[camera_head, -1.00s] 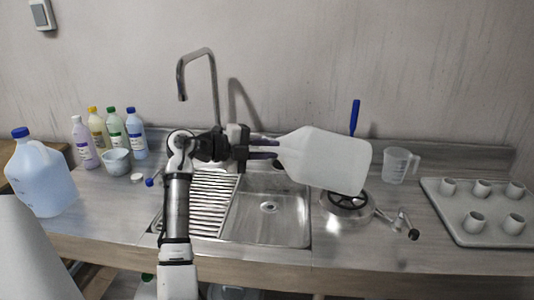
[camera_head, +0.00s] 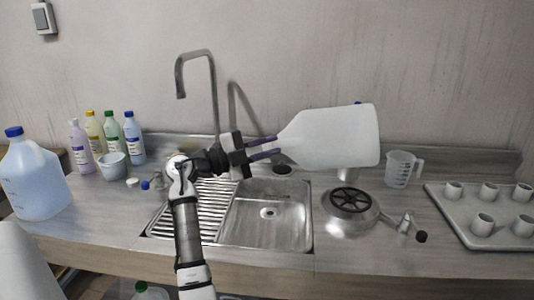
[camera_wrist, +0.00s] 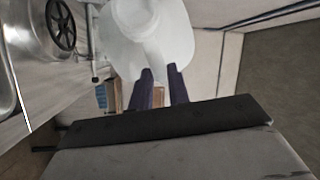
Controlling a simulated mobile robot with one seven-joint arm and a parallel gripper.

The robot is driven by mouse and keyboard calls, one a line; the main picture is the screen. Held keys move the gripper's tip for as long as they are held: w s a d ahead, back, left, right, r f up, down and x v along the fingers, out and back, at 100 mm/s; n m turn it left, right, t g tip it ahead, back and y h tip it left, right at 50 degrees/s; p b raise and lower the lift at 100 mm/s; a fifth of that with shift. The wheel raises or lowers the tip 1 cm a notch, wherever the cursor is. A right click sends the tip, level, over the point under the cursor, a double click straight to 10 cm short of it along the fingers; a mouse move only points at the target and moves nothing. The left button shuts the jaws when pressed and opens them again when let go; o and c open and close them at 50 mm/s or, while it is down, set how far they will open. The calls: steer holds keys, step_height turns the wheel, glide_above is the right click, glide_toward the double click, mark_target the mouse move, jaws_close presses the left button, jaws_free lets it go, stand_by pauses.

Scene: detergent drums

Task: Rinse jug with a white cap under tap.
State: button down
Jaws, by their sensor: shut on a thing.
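A large translucent white jug (camera_head: 335,137) lies on its side in the air, its narrow end toward my gripper and its broad base to the right. My gripper (camera_head: 272,149) is shut on its narrow end; in the wrist view the dark fingers (camera_wrist: 161,86) meet the jug (camera_wrist: 150,38) there. No cap can be made out on the jug; the fingers partly cover that end. A small white cap (camera_head: 132,183) lies on the counter at the left. The tap (camera_head: 213,85) stands behind the sink (camera_head: 268,238), left of the jug. No water shows.
A blue-capped jug (camera_head: 33,180), several bottles (camera_head: 112,135) and a bowl (camera_head: 112,166) stand at the left. A round metal fixture with a black spoked top (camera_head: 349,199), a measuring jug (camera_head: 399,169) and a tray of cups (camera_head: 458,222) are at the right.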

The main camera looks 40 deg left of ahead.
steer(key=shift+f+n+t+h+b, duration=0.1)
steer(key=shift+n+t+h+b, duration=0.15)
steer(key=shift+n+t+b, duration=1.3)
steer(key=shift+n+t+h+b, duration=0.2)
steer(key=shift+t+b, duration=0.75)
steer(key=shift+b, duration=1.6)
steer(key=shift+n+t+b, duration=0.45)
steer(key=shift+t+b, duration=0.1)
steer(key=shift+t, duration=0.05)
